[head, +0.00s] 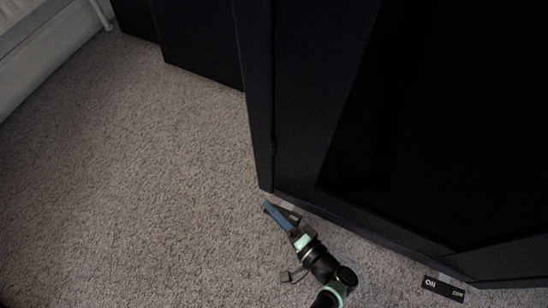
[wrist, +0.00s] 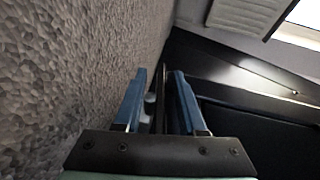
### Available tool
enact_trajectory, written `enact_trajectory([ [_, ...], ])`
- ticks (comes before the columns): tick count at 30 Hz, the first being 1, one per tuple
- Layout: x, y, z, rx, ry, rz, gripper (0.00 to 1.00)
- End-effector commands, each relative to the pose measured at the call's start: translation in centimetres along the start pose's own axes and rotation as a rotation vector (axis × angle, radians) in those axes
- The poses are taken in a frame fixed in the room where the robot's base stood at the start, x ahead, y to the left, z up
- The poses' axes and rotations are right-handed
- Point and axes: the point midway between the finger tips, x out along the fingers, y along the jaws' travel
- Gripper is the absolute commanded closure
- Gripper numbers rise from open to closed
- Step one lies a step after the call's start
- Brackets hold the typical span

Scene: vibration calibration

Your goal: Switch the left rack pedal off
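The left rack pedal (head: 291,215) is a small dark plate on the floor at the near corner of the black rack. My gripper (head: 268,208) is over it and hides part of it, so its label and setting cannot be read. In the wrist view, the two blue fingers of my gripper (wrist: 160,73) stand apart with a gap between them. A thin dark upright edge shows in that gap, with a small pale part beside the left finger. I cannot tell whether either finger touches the pedal.
The black rack (head: 320,100) fills the upper right. A second pedal (head: 443,289), marked "ON", lies at its base to the right. Another dark cabinet (head: 200,40) stands behind. The speckled carpet (head: 130,180) to the left is clear. A pale panel is at the top left.

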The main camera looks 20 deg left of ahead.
Motion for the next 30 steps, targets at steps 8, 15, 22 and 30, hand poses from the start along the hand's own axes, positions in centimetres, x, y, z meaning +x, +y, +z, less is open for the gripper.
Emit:
enact_trajectory([
  [8, -0.02, -0.01, -0.01, 0.0, 0.0, 0.0, 0.76],
  [15, -0.04, -0.01, -0.02, 0.0, 0.0, 0.0, 1.0],
  [22, -0.05, 0.0, -0.05, 0.001, 0.0, -0.001, 1.0],
  [30, -0.17, 0.17, -0.15, 0.03, -0.001, -0.058, 1.0],
])
